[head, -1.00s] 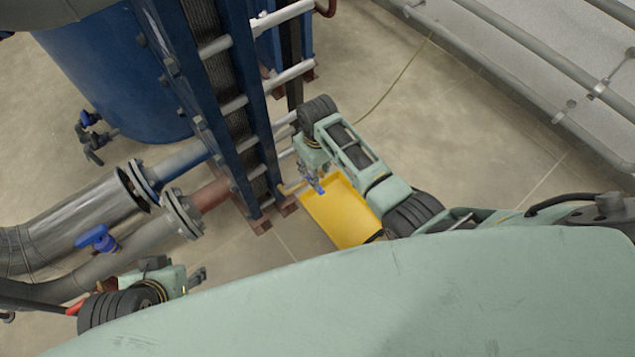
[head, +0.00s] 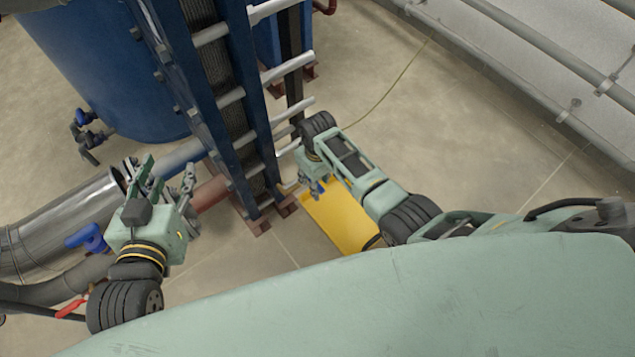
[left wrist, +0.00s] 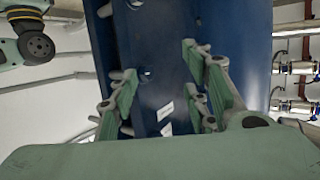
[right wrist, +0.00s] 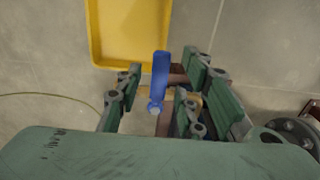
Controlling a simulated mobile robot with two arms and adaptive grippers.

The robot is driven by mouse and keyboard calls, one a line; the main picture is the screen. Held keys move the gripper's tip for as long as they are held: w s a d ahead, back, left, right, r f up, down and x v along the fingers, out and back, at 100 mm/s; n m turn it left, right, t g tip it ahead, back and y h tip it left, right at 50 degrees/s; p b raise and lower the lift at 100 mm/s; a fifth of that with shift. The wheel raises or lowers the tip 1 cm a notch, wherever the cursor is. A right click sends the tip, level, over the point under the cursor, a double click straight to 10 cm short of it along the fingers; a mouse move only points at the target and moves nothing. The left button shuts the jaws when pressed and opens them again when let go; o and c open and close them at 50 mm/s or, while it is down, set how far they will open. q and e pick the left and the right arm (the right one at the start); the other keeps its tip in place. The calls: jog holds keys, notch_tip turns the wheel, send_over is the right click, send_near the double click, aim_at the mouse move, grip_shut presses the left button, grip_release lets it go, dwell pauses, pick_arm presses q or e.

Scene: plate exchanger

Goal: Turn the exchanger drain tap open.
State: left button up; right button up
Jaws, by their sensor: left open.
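The drain tap has a blue lever (right wrist: 159,80) on a brass-coloured stub low on the blue plate exchanger (head: 262,110). My right gripper (right wrist: 160,95) is open, with the lever between its spread fingers; I cannot tell whether they touch it. In the head view the right gripper (head: 315,180) is small and partly hidden by its wrist, above the yellow tray (head: 345,218). My left gripper (head: 168,180) is open and empty, in front of the flanged pipes left of the exchanger. In the left wrist view its fingers (left wrist: 160,90) are spread before the blue exchanger frame.
A shiny clad pipe (head: 70,225) and a blue-handled valve (head: 88,238) lie close to the left arm. A red lever (head: 72,307) is at lower left. A blue tank (head: 110,70) stands behind.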

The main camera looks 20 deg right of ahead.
jog(key=shift+f, duration=0.2)
grip_shut()
dwell(0.4)
